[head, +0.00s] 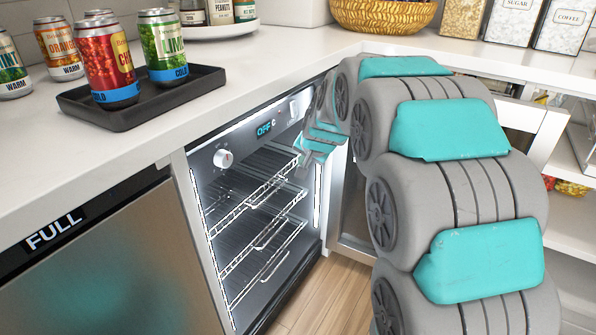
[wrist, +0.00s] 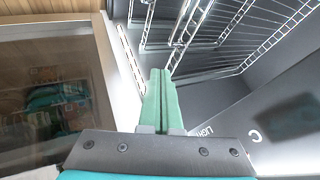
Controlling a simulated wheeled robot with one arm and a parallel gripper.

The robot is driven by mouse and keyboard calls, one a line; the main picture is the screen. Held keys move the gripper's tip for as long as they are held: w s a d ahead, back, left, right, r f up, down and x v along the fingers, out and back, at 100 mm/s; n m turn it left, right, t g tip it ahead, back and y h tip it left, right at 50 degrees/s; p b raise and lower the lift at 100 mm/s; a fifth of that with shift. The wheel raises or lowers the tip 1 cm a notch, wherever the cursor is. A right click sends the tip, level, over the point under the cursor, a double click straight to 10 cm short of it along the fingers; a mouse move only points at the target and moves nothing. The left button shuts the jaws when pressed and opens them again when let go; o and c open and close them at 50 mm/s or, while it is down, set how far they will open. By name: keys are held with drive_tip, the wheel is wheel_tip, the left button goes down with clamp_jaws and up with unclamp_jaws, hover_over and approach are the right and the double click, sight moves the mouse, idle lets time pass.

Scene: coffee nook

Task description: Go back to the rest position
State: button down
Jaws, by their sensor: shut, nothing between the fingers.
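My gripper (head: 318,143) is at the upper right front of the small open fridge (head: 228,185), just below its control panel (head: 262,130). In the wrist view its two green fingers (wrist: 160,75) are pressed together with nothing between them. They point toward the fridge's wire racks (wrist: 215,35). I cannot tell whether the gripper touches the fridge. My arm comes in from the right and hides part of the fridge's right side. The panel display reads OFF, and bright strips light the interior. The racks that show are empty.
A black tray (head: 140,118) on the white counter (head: 240,75) holds a red can (head: 105,65) and a green can (head: 163,48). Other cans stand behind it at left. A wicker basket (head: 382,14) and canisters (head: 514,20) stand at the back. Wooden floor (head: 330,295) shows below.

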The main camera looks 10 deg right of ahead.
drive_tip(key=s+f+n+g, duration=0.1)
drive_tip(key=s+n+g, duration=0.1)
drive_tip(key=s, duration=1.3)
drive_tip(key=s+a+f+n+g, duration=0.1)
drive_tip(key=s+f+n+g, duration=0.1)
drive_tip(key=s, duration=1.4)
drive_tip(key=s+a+f+n+g+h, duration=0.1)
drive_tip(key=s+g, duration=0.4)
drive_tip(key=s, duration=1)
drive_tip(key=f+n, duration=0.1)
drive_tip(key=n, duration=0.1)
drive_tip(key=shift+s+a+n, duration=0.2)
drive_tip(key=shift+a+n, duration=0.05)
drive_tip(key=shift+n, duration=0.15)
